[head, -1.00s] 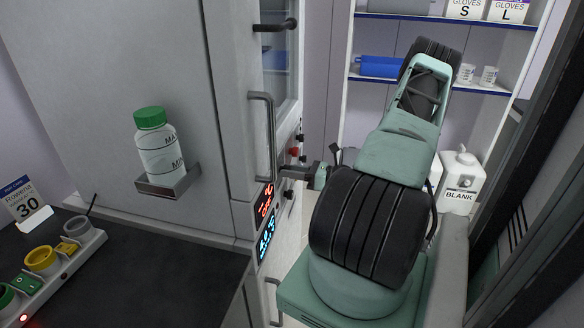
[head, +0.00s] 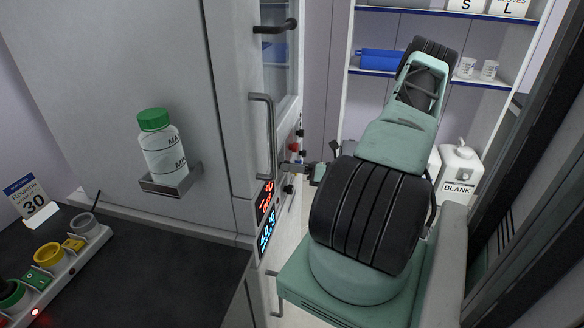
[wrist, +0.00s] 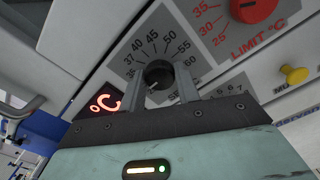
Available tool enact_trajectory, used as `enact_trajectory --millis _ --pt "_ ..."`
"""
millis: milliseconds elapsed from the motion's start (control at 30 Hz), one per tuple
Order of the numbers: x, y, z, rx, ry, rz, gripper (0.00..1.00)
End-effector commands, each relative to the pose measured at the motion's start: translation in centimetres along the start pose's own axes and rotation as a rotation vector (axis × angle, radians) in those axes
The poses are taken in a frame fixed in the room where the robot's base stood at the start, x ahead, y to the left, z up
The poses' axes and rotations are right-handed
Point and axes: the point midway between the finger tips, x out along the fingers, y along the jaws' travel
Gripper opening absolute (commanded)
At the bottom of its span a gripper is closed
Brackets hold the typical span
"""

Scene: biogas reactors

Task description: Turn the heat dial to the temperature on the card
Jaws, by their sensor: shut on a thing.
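The black heat dial (wrist: 158,75) is in the wrist view, ringed by a grey scale with marks such as 40, 45, 50 and 55. My gripper (wrist: 161,90) has one finger on each side of the dial and is shut on it. A short pale mark shows low on the dial's face; the value it points to is not clear. In the head view my gripper (head: 295,168) is at the cabinet's side panel.
A red limit knob (wrist: 253,8) and a yellow knob (wrist: 294,75) are near the dial. A red display (wrist: 103,103) is at its left. A door handle (head: 265,135) and a bottle (head: 160,145) in a holder are on the cabinet. White jugs (head: 459,168) stand behind my arm.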

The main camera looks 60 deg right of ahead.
Motion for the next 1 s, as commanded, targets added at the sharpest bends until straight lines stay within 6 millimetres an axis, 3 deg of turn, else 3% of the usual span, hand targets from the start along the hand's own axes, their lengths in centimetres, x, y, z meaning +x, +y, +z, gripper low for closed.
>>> enact_trajectory --millis 33,67,133,433,567,1000 --pt "-0.1 0.0 0.1 -0.001 -0.001 -0.002 0.09" --pt "-0.1 0.0 0.1 -0.001 -0.001 -0.002 0.35" --pt "0.0 0.0 0.1 -0.001 -0.001 -0.002 0.54" --pt "-0.1 0.0 0.0 -0.001 0.000 -0.001 0.54" --pt "-1.1 -0.1 0.0 -0.002 -0.001 -0.003 0.54" --pt "-10.7 -0.3 -0.2 -0.004 -0.001 -0.006 0.54"
